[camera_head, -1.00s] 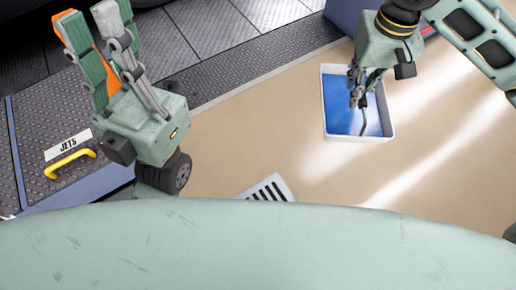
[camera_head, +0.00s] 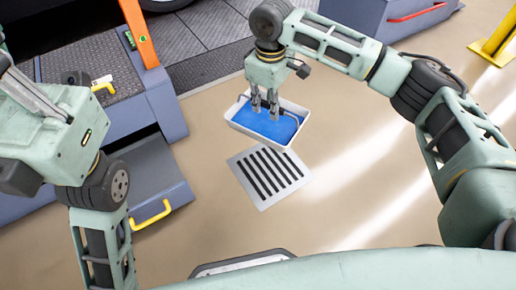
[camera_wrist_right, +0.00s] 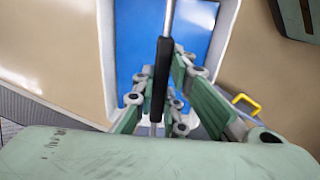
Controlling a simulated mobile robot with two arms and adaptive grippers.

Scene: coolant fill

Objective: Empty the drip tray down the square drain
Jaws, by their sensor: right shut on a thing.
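The drip tray (camera_head: 258,142) is a white rectangular pan with blue liquid (camera_head: 268,124) in it. It is just beyond the square drain (camera_head: 268,178), a light grey slotted grate in the floor. The tray looks about level; I cannot tell how high it is above the floor. My right gripper (camera_head: 264,106) is over the tray, shut on its handle. The right wrist view shows the handle's black grip (camera_wrist_right: 160,80) between the fingers, with blue liquid behind. My left gripper (camera_head: 25,95) is at the left edge, partly cut off, away from the tray.
A blue-grey cabinet (camera_head: 165,105) with an open lower drawer (camera_head: 150,180) and yellow handle (camera_head: 150,214) stands at left. Another blue unit with a red handle (camera_head: 417,12) is at the back right. A yellow post (camera_head: 495,40) stands far right. Floor right of the drain is clear.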

